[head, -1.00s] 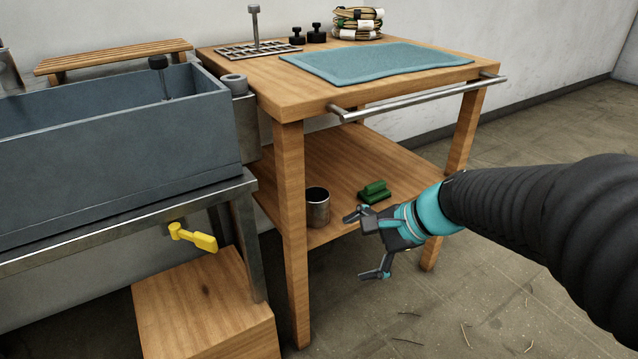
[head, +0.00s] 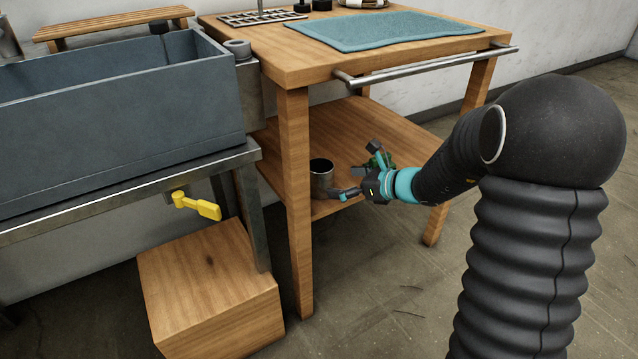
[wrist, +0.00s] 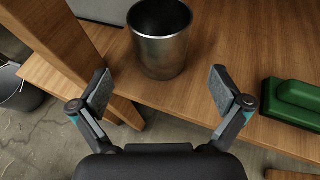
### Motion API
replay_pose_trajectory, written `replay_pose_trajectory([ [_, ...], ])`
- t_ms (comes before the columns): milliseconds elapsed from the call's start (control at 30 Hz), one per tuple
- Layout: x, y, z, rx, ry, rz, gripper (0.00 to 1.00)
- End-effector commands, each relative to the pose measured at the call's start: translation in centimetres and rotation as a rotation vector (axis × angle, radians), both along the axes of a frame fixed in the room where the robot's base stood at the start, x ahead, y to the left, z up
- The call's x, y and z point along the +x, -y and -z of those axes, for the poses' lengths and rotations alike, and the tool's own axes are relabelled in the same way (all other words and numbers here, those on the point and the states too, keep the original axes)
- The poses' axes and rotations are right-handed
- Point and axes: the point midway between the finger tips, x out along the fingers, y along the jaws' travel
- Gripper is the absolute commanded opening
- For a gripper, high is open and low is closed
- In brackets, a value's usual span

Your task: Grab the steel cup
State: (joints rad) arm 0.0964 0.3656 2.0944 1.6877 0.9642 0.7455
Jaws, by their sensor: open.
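The steel cup (head: 321,178) stands upright on the lower wooden shelf, near its front edge and just right of the table's front left leg. In the wrist view the cup (wrist: 162,50) is at the top middle, empty inside. My gripper (head: 356,171) is open and empty, just right of the cup in the head view. In the wrist view its two fingers (wrist: 160,92) are spread, with the cup ahead of and between their tips. They appear apart from the cup.
A green block-like object (wrist: 292,103) lies on the shelf right of the cup, partly behind my gripper in the head view. The table leg (wrist: 75,50) is close to the left finger. A metal rail (head: 430,68) runs along the tabletop's front.

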Motion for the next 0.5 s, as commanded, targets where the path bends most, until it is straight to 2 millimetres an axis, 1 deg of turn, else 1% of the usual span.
replay_pose_trajectory([
  [33,0.4,-0.7,0.4,0.000,-0.001,-0.004,1.00],
  [100,0.9,-1.3,0.7,0.000,0.000,-0.002,1.00],
  [367,1.5,-2.3,1.2,-0.001,0.000,-0.001,1.00],
  [500,2.2,-3.4,1.7,-0.001,0.001,-0.003,1.00],
])
